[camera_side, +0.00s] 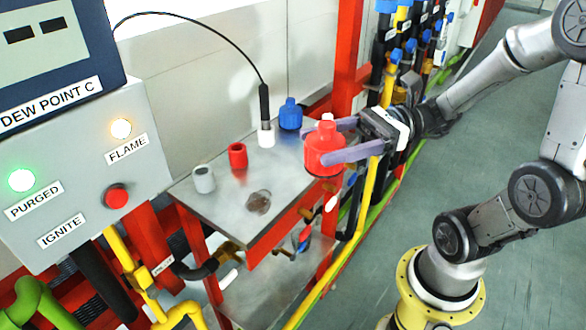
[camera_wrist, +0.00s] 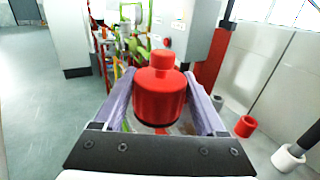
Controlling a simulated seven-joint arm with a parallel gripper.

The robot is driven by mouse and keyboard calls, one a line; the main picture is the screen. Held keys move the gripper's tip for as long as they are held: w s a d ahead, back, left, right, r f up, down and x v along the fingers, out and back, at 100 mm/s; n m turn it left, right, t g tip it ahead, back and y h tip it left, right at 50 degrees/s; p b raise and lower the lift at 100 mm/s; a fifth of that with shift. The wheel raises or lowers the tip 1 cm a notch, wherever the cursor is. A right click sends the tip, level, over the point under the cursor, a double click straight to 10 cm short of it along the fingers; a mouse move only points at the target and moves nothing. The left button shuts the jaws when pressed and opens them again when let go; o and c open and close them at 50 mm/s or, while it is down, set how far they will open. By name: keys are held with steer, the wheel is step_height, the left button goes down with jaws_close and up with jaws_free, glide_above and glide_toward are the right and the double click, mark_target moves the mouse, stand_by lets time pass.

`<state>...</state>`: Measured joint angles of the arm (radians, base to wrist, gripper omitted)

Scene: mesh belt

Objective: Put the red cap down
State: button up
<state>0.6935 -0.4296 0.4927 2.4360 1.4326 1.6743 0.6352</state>
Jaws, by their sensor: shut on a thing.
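The red cap (camera_side: 324,150), wide with a narrower neck on top, is upright between the purple fingers of my gripper (camera_side: 328,141). In the wrist view the red cap (camera_wrist: 160,92) sits between both fingers, which press its sides. In the side view it overlaps the right edge of the metal shelf (camera_side: 215,211) and appears raised; its exact height is unclear. A short red socket (camera_side: 238,157) stands on the shelf, also seen in the wrist view (camera_wrist: 246,126). The cap's underside is hidden.
A control box (camera_side: 85,165) stands left; pipes and valves run behind. The shelf's front right is bare.

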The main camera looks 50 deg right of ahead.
steer(key=shift+s+d+t, duration=0.2)
steer(key=shift+s+t, duration=0.1)
steer(key=shift+s, duration=0.3)
steer(key=shift+d+m+h, duration=0.25)
steer(key=shift+m+h, duration=0.05)
steer(key=shift+m, duration=0.1)
steer(key=shift+w+d+m+t+h, duration=0.1)
steer(key=shift+d+m+t+h, duration=0.25)
steer(key=shift+t, duration=0.25)
steer(key=w+a+f, duration=0.1)
steer(key=w+f, duration=0.2)
steer(key=w, duration=0.1)
steer(key=w+a+f, duration=0.1)
steer(key=w+f, duration=0.2)
steer(key=w, duration=0.1)
steer(key=w+a+f, duration=0.1)
steer(key=w+f, duration=0.2)
steer(key=w, duration=0.2)
steer(key=shift+a+f, duration=0.15)
steer(key=shift+a, duration=0.2)
steer(key=shift+w+a+f, duration=0.1)
steer(key=shift+w+f, duration=0.1)
steer(key=shift+f, duration=1.6)
steer(key=shift+f, duration=0.15)
steer(key=o, duration=1.3)
